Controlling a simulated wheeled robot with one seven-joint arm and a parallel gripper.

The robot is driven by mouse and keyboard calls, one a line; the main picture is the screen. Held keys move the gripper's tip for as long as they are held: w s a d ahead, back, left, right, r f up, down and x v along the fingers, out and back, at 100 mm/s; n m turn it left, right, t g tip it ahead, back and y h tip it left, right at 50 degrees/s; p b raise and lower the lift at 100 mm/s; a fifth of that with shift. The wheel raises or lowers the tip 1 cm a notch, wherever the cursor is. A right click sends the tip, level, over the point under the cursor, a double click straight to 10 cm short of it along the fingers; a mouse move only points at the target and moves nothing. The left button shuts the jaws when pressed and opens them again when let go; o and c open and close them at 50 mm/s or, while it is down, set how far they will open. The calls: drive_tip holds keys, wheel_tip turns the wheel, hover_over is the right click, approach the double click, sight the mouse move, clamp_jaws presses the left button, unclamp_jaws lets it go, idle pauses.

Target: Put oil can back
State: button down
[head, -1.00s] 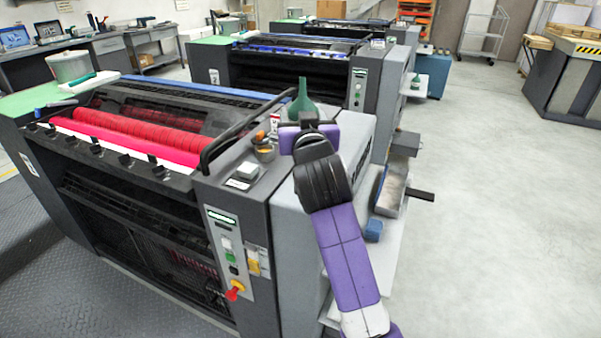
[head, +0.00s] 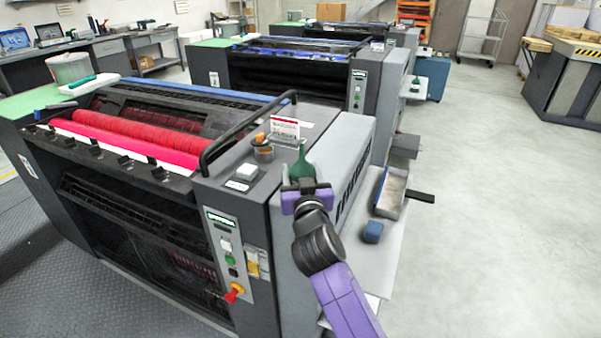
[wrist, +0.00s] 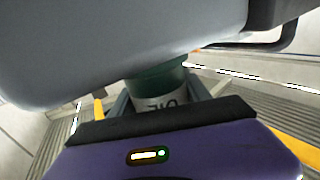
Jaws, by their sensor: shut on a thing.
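The green oil can (head: 301,168), with a narrow pointed spout, is upright in my gripper (head: 304,187) at the right end of the nearest press (head: 345,135). My gripper is shut on it and hides its lower part in the head view. In the wrist view the can's green body (wrist: 158,80) and pale band with dark, upside-down lettering show between the jaws (wrist: 165,108). A large smooth grey surface (wrist: 110,45) hides part of the can there. I cannot tell whether the can touches the press.
A red-and-white card (head: 284,127) and a small cup (head: 263,153) stand on the press top near the can. A side shelf (head: 385,245) holds a grey tray (head: 391,190) and a blue block (head: 373,232). Another green can (head: 416,84) stands by a farther press.

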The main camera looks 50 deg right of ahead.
drive_tip(key=shift+f, duration=0.1)
drive_tip(key=c, duration=0.5)
unclamp_jaws()
drive_tip(key=shift+r, duration=0.2)
drive_tip(key=b+v, duration=0.2)
drive_tip(key=v, duration=1)
drive_tip(key=shift+a, duration=0.1)
